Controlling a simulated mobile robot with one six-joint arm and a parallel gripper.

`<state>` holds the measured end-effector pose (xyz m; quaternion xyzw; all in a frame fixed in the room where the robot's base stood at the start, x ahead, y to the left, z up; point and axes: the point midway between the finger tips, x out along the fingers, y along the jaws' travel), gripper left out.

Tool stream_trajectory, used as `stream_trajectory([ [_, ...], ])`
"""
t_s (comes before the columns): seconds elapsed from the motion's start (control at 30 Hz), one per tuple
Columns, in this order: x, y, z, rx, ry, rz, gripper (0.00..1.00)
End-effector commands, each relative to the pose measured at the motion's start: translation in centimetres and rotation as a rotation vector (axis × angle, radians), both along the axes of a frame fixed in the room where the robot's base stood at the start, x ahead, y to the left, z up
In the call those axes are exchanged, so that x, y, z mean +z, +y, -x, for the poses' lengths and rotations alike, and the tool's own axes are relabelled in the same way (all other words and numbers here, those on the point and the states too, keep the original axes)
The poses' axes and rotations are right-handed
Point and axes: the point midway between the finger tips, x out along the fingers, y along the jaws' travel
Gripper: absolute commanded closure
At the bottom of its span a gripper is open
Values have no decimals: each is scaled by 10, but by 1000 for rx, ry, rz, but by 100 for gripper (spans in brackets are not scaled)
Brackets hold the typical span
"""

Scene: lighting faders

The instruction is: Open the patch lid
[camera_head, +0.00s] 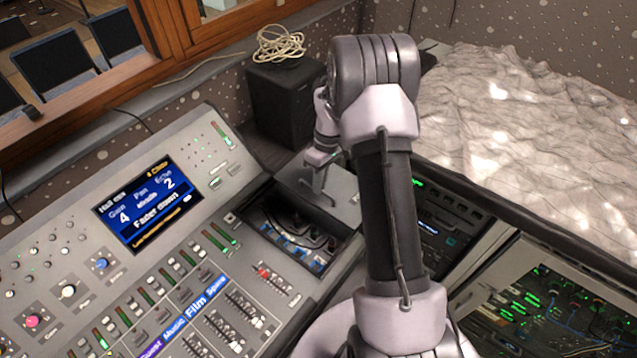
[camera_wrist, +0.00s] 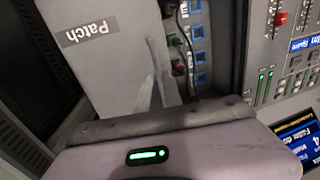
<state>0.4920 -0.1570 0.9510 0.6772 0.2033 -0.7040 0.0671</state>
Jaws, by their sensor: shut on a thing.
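The patch lid (camera_head: 290,180) is a flat grey panel beside the patch compartment (camera_head: 338,250). In the wrist view the lid (camera_wrist: 115,75) carries the label "Patch". The lid is at least partly open: dark cables and blue sockets show in the compartment, also in the wrist view (camera_wrist: 198,55). My gripper (camera_head: 318,190) is at the lid, on the far side of the opening, shut on the lid. In the wrist view my gripper (camera_wrist: 158,75) reaches over the lid's face; its grip point is hard to make out.
The console's faders (camera_head: 235,320) and lit screen (camera_head: 150,205) lie left of the compartment. A black speaker (camera_head: 283,105) with a coiled cable (camera_head: 278,45) stands behind. A rack with green lights (camera_head: 545,300) is at the right.

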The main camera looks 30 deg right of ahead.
Motion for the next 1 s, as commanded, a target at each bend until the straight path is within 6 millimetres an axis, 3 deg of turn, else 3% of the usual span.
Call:
stream_trajectory([
  [0.13, 1, 0, 0, 0, -1, 1, 100],
  [0.2, 1, 0, 0, 0, -1, 1, 80],
  [0.27, 1, 0, 0, 0, -1, 1, 69],
  [0.63, 7, -1, -1, 0, -1, 1, 68],
  [0.77, 40, -7, -4, -1, -5, 2, 68],
  [1.0, 121, -22, -9, -1, -4, 2, 68],
])
